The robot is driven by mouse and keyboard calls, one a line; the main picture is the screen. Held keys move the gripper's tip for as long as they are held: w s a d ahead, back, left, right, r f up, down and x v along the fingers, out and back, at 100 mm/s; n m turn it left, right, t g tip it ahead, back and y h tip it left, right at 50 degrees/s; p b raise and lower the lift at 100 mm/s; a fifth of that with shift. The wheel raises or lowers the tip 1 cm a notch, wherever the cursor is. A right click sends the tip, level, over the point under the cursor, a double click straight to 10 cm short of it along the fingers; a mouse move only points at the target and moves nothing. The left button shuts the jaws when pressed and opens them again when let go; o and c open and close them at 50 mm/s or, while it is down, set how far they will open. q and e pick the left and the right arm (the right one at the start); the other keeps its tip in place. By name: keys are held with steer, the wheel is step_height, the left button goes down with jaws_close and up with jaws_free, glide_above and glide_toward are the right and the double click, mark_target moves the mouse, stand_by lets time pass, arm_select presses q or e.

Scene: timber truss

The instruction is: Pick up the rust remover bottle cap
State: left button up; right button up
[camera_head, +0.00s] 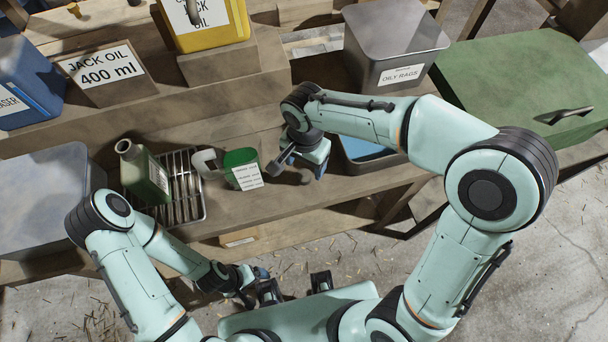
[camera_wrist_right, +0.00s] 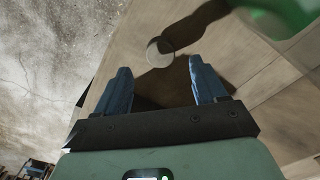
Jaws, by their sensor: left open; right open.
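A small pale round disc, apparently the bottle cap (camera_wrist_right: 160,53), lies on the wooden bench in the right wrist view. My right gripper (camera_wrist_right: 160,70) is open and empty, its blue fingers on either side of the near side of the disc, which sits about level with or just beyond the fingertips. In the head view my right gripper (camera_head: 298,170) hangs over the bench, right of the green labelled container; the cap is not clear there. A green bottle (camera_head: 147,178) with an open neck leans on a wire rack. My left gripper (camera_head: 257,287) is open and empty, low in front of the bench.
The green labelled container (camera_head: 243,168) with a pale handle stands close left of my right gripper. The wire rack (camera_head: 190,203) is further left. A metal bin with blue contents (camera_head: 363,150) is right, partly behind my arm. The bench's front edge is near.

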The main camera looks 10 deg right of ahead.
mark_target(304, 174)
step_height(304, 174, down, 5)
steer(key=shift+r, duration=0.15)
steer(key=shift+c, duration=0.3)
steer(key=c, duration=1.1)
steer(key=shift+r, duration=0.1)
arm_select(q)
steer(key=w+r+p, duration=0.2)
steer(key=r, duration=0.1)
steer(key=shift+w, duration=0.15)
arm_select(e)
step_height(304, 174, up, 20)
